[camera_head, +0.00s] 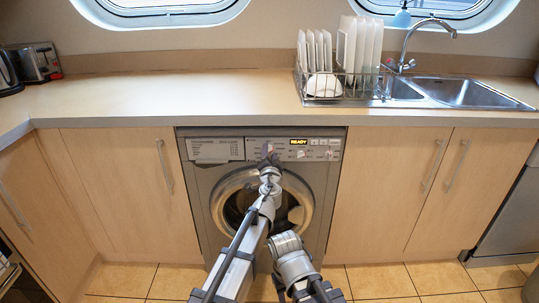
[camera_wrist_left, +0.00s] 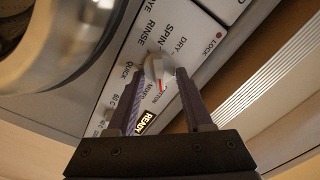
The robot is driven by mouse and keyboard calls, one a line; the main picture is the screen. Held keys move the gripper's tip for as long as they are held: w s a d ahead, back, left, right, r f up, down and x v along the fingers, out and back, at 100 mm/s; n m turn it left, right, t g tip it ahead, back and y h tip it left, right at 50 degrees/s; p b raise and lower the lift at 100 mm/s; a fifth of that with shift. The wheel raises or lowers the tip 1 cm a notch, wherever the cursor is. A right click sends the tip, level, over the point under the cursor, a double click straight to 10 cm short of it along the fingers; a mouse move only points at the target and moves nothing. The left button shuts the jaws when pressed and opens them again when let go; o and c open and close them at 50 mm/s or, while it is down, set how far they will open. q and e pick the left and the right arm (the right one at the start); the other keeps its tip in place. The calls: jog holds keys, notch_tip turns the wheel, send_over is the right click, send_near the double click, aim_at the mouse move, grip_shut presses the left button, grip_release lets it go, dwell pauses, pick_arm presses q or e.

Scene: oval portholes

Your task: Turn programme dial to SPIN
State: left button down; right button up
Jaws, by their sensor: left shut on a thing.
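The washing machine (camera_head: 195,185) stands under the counter, with its control panel along the top. The programme dial (camera_wrist_left: 157,68) is a grey knob with a red mark, ringed by labels including RINSE, SPIN, DRY and QUICK. In the left wrist view its red mark points down, away from SPIN, towards a label partly hidden by the knob and fingers. My left gripper (camera_head: 270,160) is at the panel, shut on the dial, with a finger on either side (camera_wrist_left: 164,76). In the head view the gripper hides the dial. My right gripper's jaws do not show.
The panel display (camera_head: 299,142) reads READY. The round door (camera_head: 223,200) is below the panel, behind my arm. Wooden cupboards (camera_head: 130,190) flank the machine. The counter (camera_head: 190,95) overhangs above, with a dish rack (camera_head: 345,97) and sink (camera_head: 470,92) at right.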

pick_arm(q)
jog(key=m, duration=0.4)
jog(key=shift+d+f+m, duration=0.1)
jog(key=shift+f+m, duration=0.05)
jog(key=shift+m, duration=0.15)
jog(key=m, duration=0.5)
jog(key=shift+f+b, duration=0.15)
jog(key=shift+b, duration=0.15)
jog(key=m, duration=0.5)
jog(key=shift+f, duration=0.15)
jog(key=m, duration=0.4)
jog(key=shift+f+m, duration=0.1)
jog(key=shift+m, duration=0.2)
jog(key=m, duration=0.4)
jog(key=shift+a, duration=0.3)
jog(key=m, duration=0.5)
jog(key=shift+a, duration=0.1)
jog(key=m, duration=0.4)
jog(key=shift+a, duration=0.15)
jog(key=shift+a+m, duration=0.1)
jog(key=shift+m, duration=2.3)
